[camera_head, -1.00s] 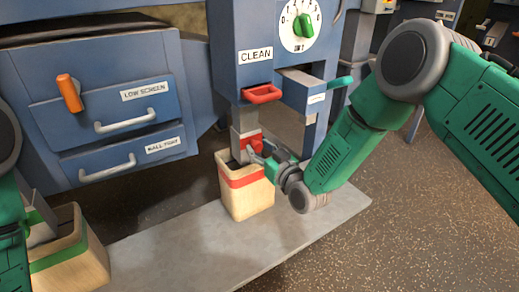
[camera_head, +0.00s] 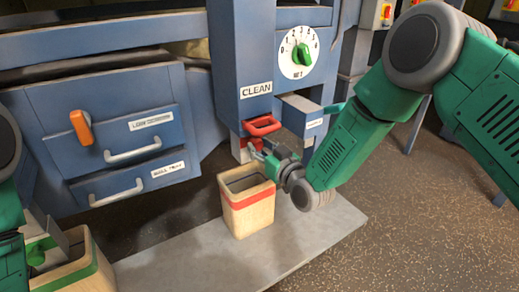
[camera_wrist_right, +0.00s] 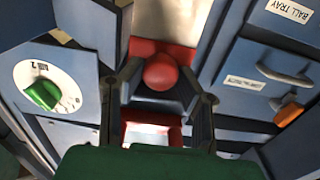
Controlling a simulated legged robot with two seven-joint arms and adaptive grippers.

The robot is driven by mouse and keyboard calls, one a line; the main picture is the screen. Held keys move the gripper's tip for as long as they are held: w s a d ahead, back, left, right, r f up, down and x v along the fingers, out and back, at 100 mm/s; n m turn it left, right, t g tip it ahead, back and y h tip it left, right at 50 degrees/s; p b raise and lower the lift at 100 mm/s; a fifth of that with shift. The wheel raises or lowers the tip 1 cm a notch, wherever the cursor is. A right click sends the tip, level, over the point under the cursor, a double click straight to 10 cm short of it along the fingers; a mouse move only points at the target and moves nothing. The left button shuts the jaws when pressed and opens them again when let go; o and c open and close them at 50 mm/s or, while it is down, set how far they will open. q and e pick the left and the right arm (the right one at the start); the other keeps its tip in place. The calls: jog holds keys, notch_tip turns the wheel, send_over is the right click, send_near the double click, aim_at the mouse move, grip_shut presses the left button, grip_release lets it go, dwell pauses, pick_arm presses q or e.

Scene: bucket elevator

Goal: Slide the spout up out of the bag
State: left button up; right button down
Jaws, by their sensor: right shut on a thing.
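The spout shows as a red and grey piece (camera_head: 241,150) under the blue CLEAN chute, above the tan bag with a red band (camera_head: 249,214). The bag stands upright with its mouth open, and a gap shows between it and the spout. My right gripper (camera_head: 265,153) is shut on the spout's red knob. In the right wrist view the round red knob (camera_wrist_right: 160,72) sits between the two fingers of my right gripper (camera_wrist_right: 163,82). My left arm enters at the left edge, and its gripper cannot be made out.
A red handle (camera_head: 262,126) is just above my right gripper. Blue drawers (camera_head: 120,150) with pale handles and an orange lever (camera_head: 82,128) are at left. A second bag with a green band (camera_head: 85,270) stands at lower left. The grey slab (camera_head: 190,255) is bare between the bags.

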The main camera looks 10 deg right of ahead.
jog(key=shift+w+r, duration=0.15)
jog(key=shift+r, duration=0.15)
jog(key=c, duration=1.2)
grip_release()
jog(key=shift+f, duration=0.15)
jog(key=shift+s+d, duration=0.15)
jog(key=shift+s, duration=0.3)
jog(key=v, duration=1.1)
jog(key=shift+d+f, duration=0.1)
jog(key=shift+s, duration=0.1)
